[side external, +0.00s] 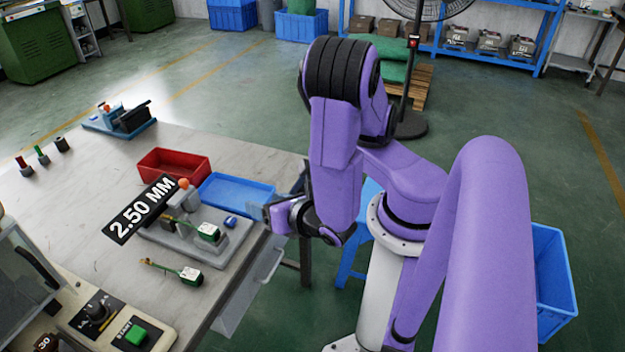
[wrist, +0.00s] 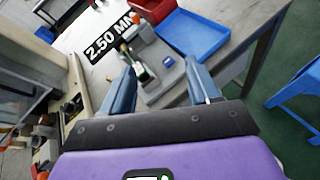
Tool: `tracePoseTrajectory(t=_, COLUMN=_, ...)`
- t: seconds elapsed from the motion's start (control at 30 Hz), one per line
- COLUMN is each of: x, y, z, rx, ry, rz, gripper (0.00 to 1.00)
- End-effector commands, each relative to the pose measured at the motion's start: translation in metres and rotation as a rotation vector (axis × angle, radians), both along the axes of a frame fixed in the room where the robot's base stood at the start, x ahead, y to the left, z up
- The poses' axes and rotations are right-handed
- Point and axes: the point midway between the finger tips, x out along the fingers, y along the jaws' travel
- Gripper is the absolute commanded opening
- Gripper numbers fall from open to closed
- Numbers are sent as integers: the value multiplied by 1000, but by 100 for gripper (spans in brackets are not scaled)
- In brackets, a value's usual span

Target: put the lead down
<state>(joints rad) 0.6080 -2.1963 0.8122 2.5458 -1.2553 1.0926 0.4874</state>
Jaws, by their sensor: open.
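One lead with a green and white socket end (side external: 208,232) lies on the grey fixture (side external: 228,250); in the wrist view its green end (wrist: 143,73) shows between my fingers but beyond them. A second, similar lead (side external: 190,275) lies flat on the bare table in front of the fixture; I cannot make it out in the wrist view. My gripper (side external: 266,214) is at the table's right edge, to the right of the fixture. In the wrist view my gripper (wrist: 161,68) is open, its two blue fingers wide apart with nothing held between them.
A blue tray (side external: 238,194) and a red bin (side external: 174,164) stand behind the fixture. A black "2.50 MM" label (side external: 140,208) shows left of it. A machine panel with a green button (side external: 136,335) occupies the near-left corner. The table's left middle is clear.

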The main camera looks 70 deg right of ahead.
Motion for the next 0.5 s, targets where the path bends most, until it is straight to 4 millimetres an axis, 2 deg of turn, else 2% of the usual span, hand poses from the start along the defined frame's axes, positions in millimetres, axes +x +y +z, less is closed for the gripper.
tracePoseTrajectory(t=0.1, x=-8, y=-15, z=19, rx=125, ry=24, rz=-215, gripper=61)
tracePoseTrajectory(t=0.3, x=-33, y=-34, z=41, rx=343, ry=113, rz=-552, gripper=61)
tracePoseTrajectory(t=0.5, x=-64, y=-35, z=60, rx=598, ry=254, rz=-848, gripper=61)
